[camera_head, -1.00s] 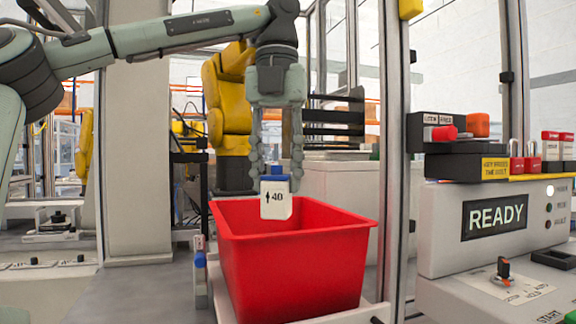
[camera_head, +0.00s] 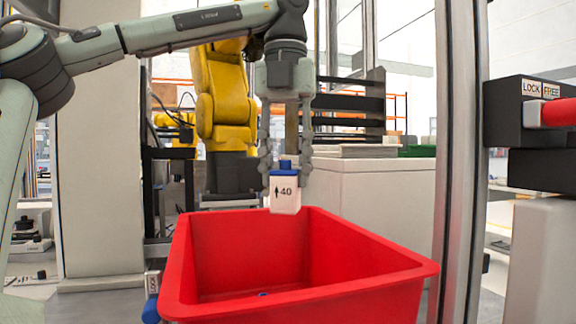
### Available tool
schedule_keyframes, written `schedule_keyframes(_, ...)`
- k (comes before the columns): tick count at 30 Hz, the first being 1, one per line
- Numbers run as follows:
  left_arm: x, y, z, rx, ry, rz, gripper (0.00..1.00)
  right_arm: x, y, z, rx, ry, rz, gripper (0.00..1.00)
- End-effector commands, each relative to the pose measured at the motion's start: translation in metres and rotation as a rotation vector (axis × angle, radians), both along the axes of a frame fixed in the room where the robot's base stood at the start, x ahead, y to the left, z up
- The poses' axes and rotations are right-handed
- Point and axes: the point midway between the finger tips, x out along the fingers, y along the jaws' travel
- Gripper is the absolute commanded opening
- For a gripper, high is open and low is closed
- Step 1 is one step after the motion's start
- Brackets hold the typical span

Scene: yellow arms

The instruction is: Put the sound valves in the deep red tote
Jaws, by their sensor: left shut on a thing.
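A white valve with a blue cap (camera_head: 285,195), marked 40, hangs upright between the fingers of my left gripper (camera_head: 286,170). The gripper points straight down and is shut on it. The valve's bottom overlaps the back rim of the deep red tote (camera_head: 300,304) in the picture; its exact height over the tote is hard to tell. A small blue spot (camera_head: 263,294) shows low inside the tote, too little to identify. A white and blue item (camera_head: 152,296) stands outside the tote's left wall, partly cut off. My right gripper is not in view.
A metal post (camera_head: 456,160) stands right of the tote. Beyond it is a dark box with a red part and LOCK/FREE label (camera_head: 520,115). A yellow robot arm (camera_head: 222,100) and a pale cabinet (camera_head: 385,200) stand behind the tote.

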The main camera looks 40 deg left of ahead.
Motion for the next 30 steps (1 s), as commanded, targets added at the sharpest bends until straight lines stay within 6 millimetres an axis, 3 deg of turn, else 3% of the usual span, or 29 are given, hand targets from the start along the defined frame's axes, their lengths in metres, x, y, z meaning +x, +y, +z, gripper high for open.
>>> schedule_keyframes(18, 0.000, 0.000, -0.055, -0.001, 0.001, -0.001, 0.03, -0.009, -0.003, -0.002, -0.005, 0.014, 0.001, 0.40)
schedule_keyframes(29, 0.000, 0.000, -0.060, 0.001, -0.001, 0.000, 0.03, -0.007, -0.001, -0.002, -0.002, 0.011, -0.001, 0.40)
schedule_keyframes(30, 0.000, 0.000, -0.060, 0.001, -0.001, 0.000, 0.35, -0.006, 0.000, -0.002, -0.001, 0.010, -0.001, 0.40)
